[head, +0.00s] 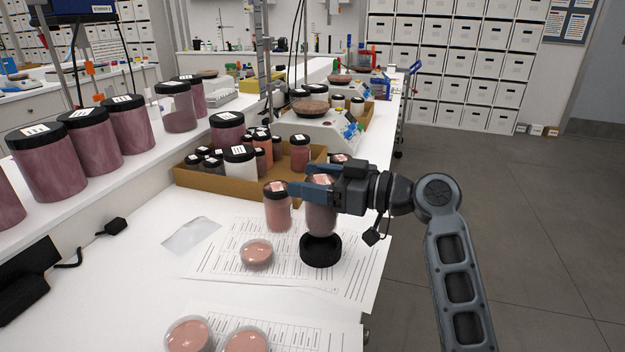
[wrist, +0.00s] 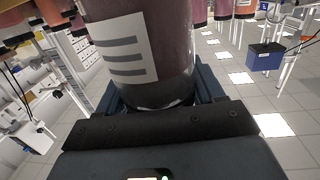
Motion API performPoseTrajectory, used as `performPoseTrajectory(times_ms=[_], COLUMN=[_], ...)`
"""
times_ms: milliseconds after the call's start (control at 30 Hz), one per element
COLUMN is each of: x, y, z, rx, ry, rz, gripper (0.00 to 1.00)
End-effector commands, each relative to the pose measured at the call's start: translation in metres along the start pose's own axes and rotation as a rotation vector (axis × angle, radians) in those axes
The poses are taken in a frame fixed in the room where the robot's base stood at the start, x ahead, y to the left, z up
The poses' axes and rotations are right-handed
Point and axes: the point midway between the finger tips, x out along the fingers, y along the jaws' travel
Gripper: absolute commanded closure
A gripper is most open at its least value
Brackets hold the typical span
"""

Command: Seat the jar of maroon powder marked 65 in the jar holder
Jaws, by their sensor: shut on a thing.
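My gripper (head: 312,183) is shut on a jar of maroon powder (head: 321,217). The jar is upright, with its lower end directly above or at the black round jar holder (head: 321,249); I cannot tell if it touches. The holder stands on printed sheets near the bench's right edge. In the wrist view the held jar (wrist: 150,50) fills the space between the jaws, with a white label of grey bars. The number 65 is not readable in either view. The jar's upper part is partly hidden by my gripper in the head view.
Another powder jar (head: 277,208) stands close left of the held jar. A dish of pink powder (head: 256,253) lies in front left, with two more dishes nearer. A cardboard tray (head: 205,183) of jars is behind. Large jars (head: 47,163) line the left shelf.

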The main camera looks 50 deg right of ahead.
Motion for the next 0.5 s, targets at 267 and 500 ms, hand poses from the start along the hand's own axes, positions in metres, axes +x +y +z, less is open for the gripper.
performPoseTrajectory(times_ms=[267, 500], x=[0.002, 0.002], y=[0.000, 0.000], z=[0.025, 0.026], rx=[0.000, -0.001], ry=[0.001, 0.001], rz=[-0.001, 0.000], gripper=[0.86, 0.86])
